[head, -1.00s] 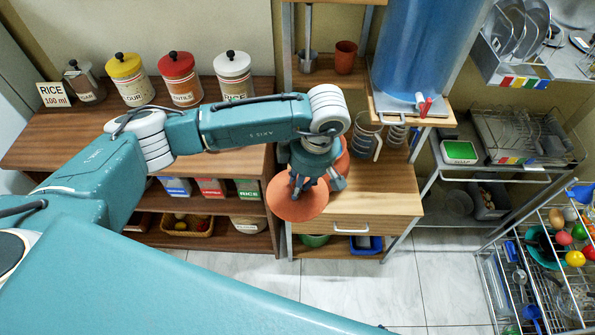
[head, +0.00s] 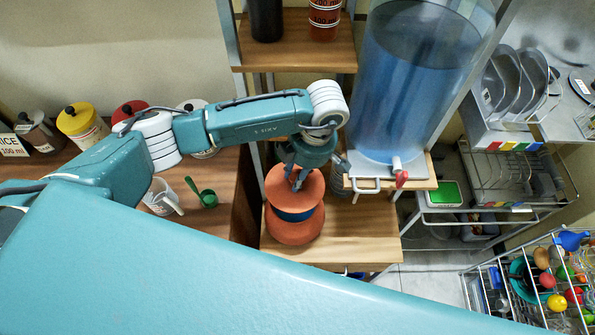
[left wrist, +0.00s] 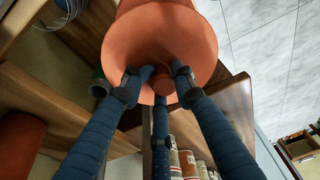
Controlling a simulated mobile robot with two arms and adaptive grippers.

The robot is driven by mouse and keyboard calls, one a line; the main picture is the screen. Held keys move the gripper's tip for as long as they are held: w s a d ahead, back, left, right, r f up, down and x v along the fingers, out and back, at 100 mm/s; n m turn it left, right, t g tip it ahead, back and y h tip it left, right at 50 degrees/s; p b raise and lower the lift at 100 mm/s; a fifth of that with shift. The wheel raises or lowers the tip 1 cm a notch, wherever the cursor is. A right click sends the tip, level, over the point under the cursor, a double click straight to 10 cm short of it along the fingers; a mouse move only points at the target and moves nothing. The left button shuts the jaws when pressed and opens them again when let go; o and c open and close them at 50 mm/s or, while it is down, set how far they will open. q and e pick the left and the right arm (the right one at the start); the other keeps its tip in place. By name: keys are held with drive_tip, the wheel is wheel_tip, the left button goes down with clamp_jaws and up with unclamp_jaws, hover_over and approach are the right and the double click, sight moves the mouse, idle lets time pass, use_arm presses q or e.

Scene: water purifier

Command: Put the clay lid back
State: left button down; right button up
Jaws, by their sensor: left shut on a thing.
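The orange clay lid (head: 294,180) is a round disc over the clay pot (head: 293,226), which stands on the wooden table (head: 345,233). A dark blue band shows between lid and pot; I cannot tell whether the lid touches the rim. My left gripper (head: 293,186) comes down from above and is shut on the lid's knob. In the left wrist view, the dark fingers close around the knob (left wrist: 164,84), and the lid's face (left wrist: 185,45) fills the upper middle. Part of the pot shows behind the lid. My right gripper is not in view.
A large blue water tank (head: 415,85) with a red-handled tap (head: 401,177) stands right of the pot. A glass jug is partly hidden behind my gripper. Left are a measuring cup (head: 161,197), a green scoop (head: 207,198) and canisters. A wire cart (head: 540,280) is at lower right.

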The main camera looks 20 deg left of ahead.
sight(305, 185)
use_arm(q)
drive_tip(key=shift+s+f+b, duration=0.3)
drive_tip(key=shift+s, duration=0.2)
drive_tip(key=shift+s+f, duration=0.1)
drive_tip(key=shift+f, duration=0.3)
drive_tip(key=f+b, duration=0.1)
drive_tip(key=f, duration=0.1)
drive_tip(key=f+b, duration=0.1)
drive_tip(key=f, duration=0.1)
drive_tip(key=shift+w+b, duration=0.3)
drive_tip(key=shift+f+b, duration=0.3)
drive_tip(key=shift+f, duration=0.2)
drive_tip(key=shift+f+b, duration=0.5)
drive_tip(key=shift+f, duration=0.05)
drive_tip(key=c, duration=1.3)
unclamp_jaws()
drive_tip(key=shift+s, duration=0.1)
drive_tip(key=v, duration=1.2)
drive_tip(key=shift+a+r, duration=0.1)
